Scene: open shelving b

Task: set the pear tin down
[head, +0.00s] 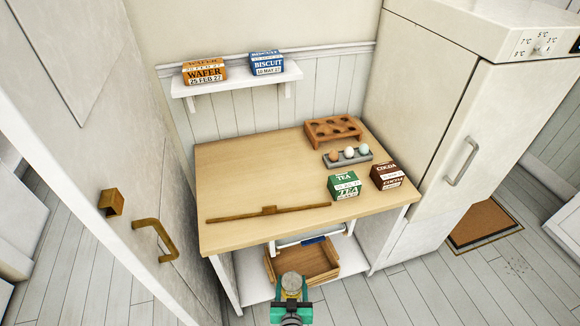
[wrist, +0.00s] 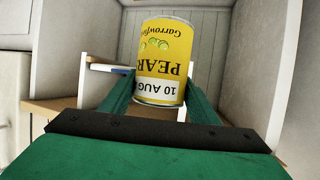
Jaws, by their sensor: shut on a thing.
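The pear tin (wrist: 163,62) is a yellow can with a white date band. In the wrist view its lettering is upside down. My gripper (wrist: 158,98) is shut on it, with one green finger on each side. In the head view the tin's round top (head: 292,281) shows between the green fingers of my gripper (head: 291,288). They are in front of the counter's lower shelf, near a wooden crate (head: 323,277). I cannot tell whether the tin touches anything below it.
The wooden counter (head: 240,180) holds a green tea box (head: 344,185), a brown cocoa box (head: 387,177), an egg rack (head: 347,158), a wooden holder (head: 333,130) and a long wooden strip (head: 268,212). A fridge (head: 470,130) stands right.

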